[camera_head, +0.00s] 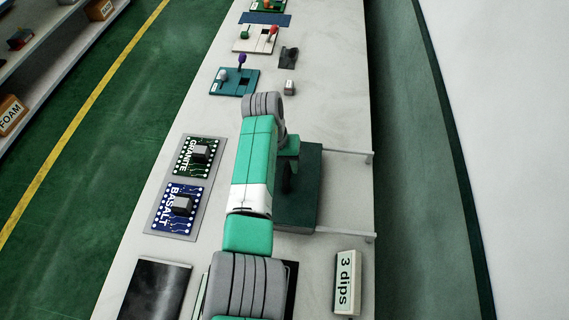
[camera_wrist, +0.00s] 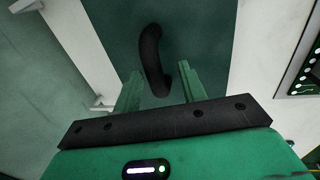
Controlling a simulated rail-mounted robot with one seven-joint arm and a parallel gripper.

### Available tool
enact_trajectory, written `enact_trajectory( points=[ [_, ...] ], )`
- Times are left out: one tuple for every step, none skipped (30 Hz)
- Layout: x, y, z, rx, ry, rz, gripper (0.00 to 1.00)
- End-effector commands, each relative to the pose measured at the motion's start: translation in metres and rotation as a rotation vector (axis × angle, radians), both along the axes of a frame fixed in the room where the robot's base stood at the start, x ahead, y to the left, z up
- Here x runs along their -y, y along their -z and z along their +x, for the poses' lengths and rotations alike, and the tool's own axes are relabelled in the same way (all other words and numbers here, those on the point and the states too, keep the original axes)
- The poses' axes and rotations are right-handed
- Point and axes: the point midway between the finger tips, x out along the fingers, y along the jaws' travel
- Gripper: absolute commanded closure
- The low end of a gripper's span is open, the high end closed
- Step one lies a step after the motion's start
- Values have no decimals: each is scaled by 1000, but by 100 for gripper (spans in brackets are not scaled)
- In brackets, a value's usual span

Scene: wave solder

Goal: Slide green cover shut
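The green cover (camera_head: 309,190) is a dark green slab on the right part of the bench, at the left of two pale rails (camera_head: 345,153). It also fills the upper middle of the wrist view (camera_wrist: 205,35). Its black curved handle (camera_wrist: 150,60) stands on it. My gripper (camera_wrist: 159,70) is over the cover, its two green fingers apart on either side of the handle's near end. Gaps show between the fingers and the handle. In the head view my arm hides part of the cover's left side and what lies beneath it.
Two circuit boards labelled GRANITE (camera_head: 198,157) and BASALT (camera_head: 174,209) lie left of my arm. A "3 dips" block (camera_head: 346,283) stands near the front right. A dark panel (camera_head: 155,289) lies front left. The bench right of the cover, between the rails, looks clear.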

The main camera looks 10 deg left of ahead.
Motion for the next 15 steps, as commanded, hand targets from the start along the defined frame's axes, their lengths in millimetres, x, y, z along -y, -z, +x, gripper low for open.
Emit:
enact_trajectory(
  points=[
    [1,0,0,0,1,0,59],
    [1,0,0,0,1,0,59],
    [1,0,0,0,1,-1,59],
    [1,0,0,0,1,-1,59],
    [1,-1,0,0,1,-1,59],
    [1,-4,0,1,1,-1,59],
    [0,-7,1,2,1,-1,59],
    [-1,-12,1,3,1,-1,59],
    [-2,-21,1,2,1,-1,59],
    [-4,-27,1,3,0,-1,59],
    [-5,-34,1,4,0,0,59],
    [-7,-42,1,3,0,0,59],
    [-8,-48,1,3,0,0,59],
    [-9,-53,1,3,0,-1,59],
    [-10,-60,1,3,0,-1,59]
  ],
)
